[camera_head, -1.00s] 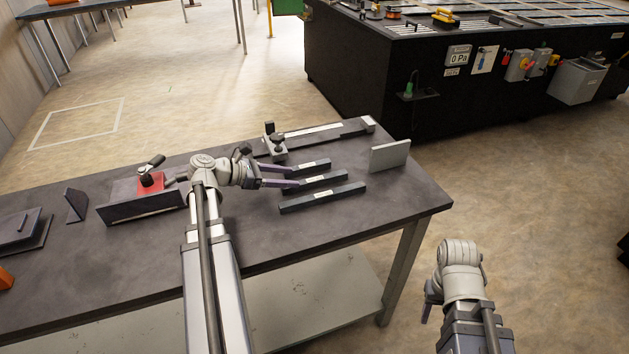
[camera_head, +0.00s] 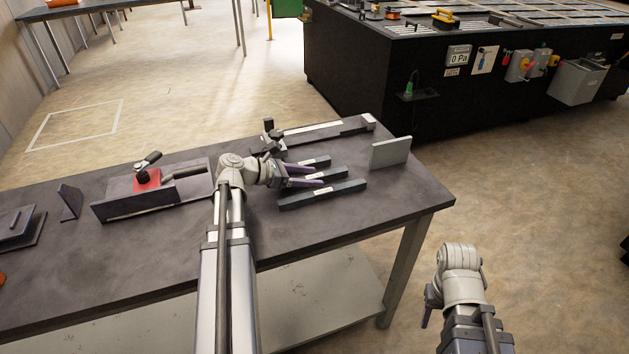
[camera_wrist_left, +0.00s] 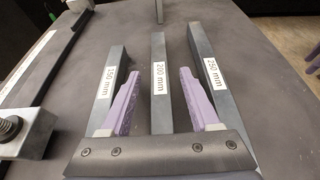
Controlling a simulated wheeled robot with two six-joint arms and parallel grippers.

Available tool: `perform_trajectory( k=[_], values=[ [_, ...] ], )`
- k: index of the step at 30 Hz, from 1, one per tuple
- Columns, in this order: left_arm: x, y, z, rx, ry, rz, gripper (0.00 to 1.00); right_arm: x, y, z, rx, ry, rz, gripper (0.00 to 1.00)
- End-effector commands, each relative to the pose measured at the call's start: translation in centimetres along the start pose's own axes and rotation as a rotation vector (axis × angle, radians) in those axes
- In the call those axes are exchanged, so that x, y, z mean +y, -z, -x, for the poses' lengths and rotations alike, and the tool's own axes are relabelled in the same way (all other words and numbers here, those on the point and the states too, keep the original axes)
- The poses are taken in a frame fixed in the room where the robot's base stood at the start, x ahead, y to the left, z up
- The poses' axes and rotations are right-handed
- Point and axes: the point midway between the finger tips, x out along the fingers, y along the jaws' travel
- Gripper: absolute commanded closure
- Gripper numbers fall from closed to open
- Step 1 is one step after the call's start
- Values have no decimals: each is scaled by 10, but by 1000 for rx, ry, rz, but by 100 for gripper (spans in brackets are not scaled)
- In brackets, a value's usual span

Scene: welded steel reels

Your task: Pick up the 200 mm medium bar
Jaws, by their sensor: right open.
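Three dark steel bars lie side by side on the grey workbench. The 200 mm bar (camera_head: 340,173) is the middle one; its label shows in the left wrist view (camera_wrist_left: 160,73). The 150 mm bar (camera_head: 318,160) lies behind it and the 250 mm bar (camera_head: 322,194) in front. My left gripper (camera_head: 304,176) is open, its purple fingers spread to either side of the 200 mm bar in the wrist view (camera_wrist_left: 158,74). I cannot tell whether the fingertips are down beside the bar or above it. My right gripper (camera_head: 428,316) is open and empty, off the bench's right end.
A grey upright plate (camera_head: 390,153) stands to the right of the bars. A long rail with a clamp (camera_head: 272,138) lies behind them. A steel angle with a red-based clamp (camera_head: 147,180) is to the left. Bare bench top lies in front of the bars.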

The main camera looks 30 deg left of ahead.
Motion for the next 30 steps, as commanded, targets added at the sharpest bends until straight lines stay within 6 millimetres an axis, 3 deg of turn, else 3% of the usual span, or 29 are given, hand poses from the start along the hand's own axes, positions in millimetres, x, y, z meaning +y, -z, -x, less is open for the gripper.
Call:
perform_trajectory(
  k=[2,16,30],
  values=[
    [0,0,0,0,0,0,45,0,0,0,0,0,0,50],
    [0,0,0,0,0,0,98,0,0,0,0,0,0,50],
    [0,0,0,0,0,0,100,0,0,0,0,0,0,50]
  ],
)
